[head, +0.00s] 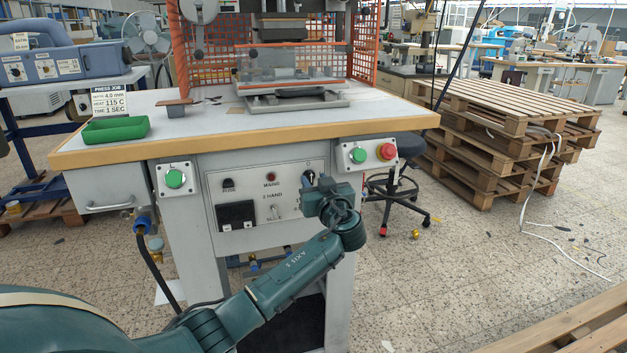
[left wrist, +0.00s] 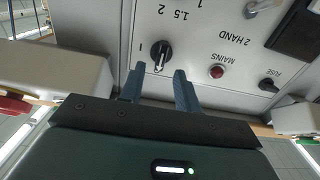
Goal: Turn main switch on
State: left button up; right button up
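The main switch (left wrist: 161,52) is a black rotary knob with a pale pointer line on the grey control panel (head: 262,196), beside an "I" mark. In the head view its knob (head: 309,175) is largely hidden by my left gripper (head: 318,190). In the left wrist view, which shows the panel upside down, my left gripper (left wrist: 159,75) is open, with one finger to each side of the knob and gaps between. I cannot tell how far the fingertips are from the panel. The red MAINS lamp (left wrist: 217,72) looks dark and also shows in the head view (head: 271,177). My right gripper is not in view.
A green button box (head: 174,179) is at the left of the panel. Another box with a green and a red button (head: 387,152) is at the right. The worktop (head: 200,118) overhangs the panel. A stool (head: 398,190) and stacked pallets (head: 500,140) stand to the right.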

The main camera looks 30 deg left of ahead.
aim_at(310, 177)
pick_arm(q)
jog(key=shift+x, duration=1.15)
jog(key=shift+d, duration=0.1)
grip_shut()
